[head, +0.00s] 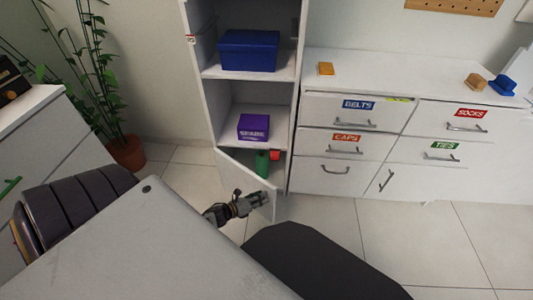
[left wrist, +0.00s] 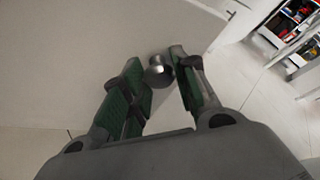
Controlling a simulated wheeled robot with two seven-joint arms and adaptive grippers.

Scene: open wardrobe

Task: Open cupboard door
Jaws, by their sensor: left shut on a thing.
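The white cupboard door (head: 238,178) closes the bottom compartment of the tall wardrobe and stands partly open, tilted out into the room. My left gripper (head: 260,199) is at the door's outer side, near its free edge. In the left wrist view, the door's pale face (left wrist: 90,45) fills the upper left. A round metal knob (left wrist: 157,71) sits between the green-padded fingers of the left gripper (left wrist: 155,68), which is shut on it. My right gripper is not in view.
Green and red items (head: 262,164) show behind the door. Above are a purple box (head: 253,127) and a blue box (head: 249,50). A white drawer unit (head: 400,150) stands right; a potted plant (head: 126,153) stands left. Tiled floor (head: 330,215) is clear before the drawers.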

